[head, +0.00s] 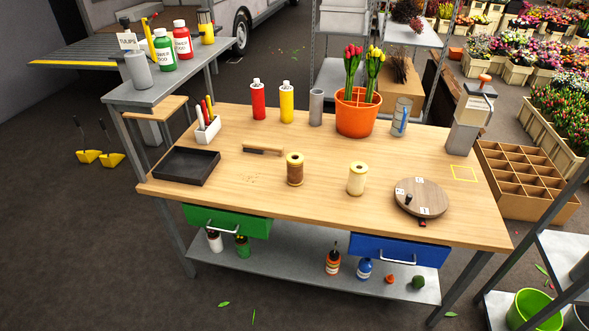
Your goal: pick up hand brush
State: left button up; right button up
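The hand brush (263,149) lies on the wooden workbench (320,196), left of the middle. It has a light wooden back with dark bristles below. It lies roughly left to right in the picture, with bare tabletop around it. Neither of my grippers shows in the head view.
A black tray (187,166) and a white holder (208,129) stand left of the brush. A brown spool (295,169) and a cream spool (357,178) stand right of it. Red (258,100) and yellow (287,103) bottles and an orange tulip pot (357,115) stand behind.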

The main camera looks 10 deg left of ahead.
aim_at(248, 146)
jog(key=i+j+u, duration=0.15)
jog(key=i+j, duration=0.25)
jog(key=j, duration=0.35)
jog(key=i+j+u, duration=0.2)
jog(key=i+j, duration=0.25)
jog(key=j, duration=0.2)
jog(key=i+j+u, duration=0.15)
jog(key=i+j, duration=0.3)
jog(key=j, duration=0.15)
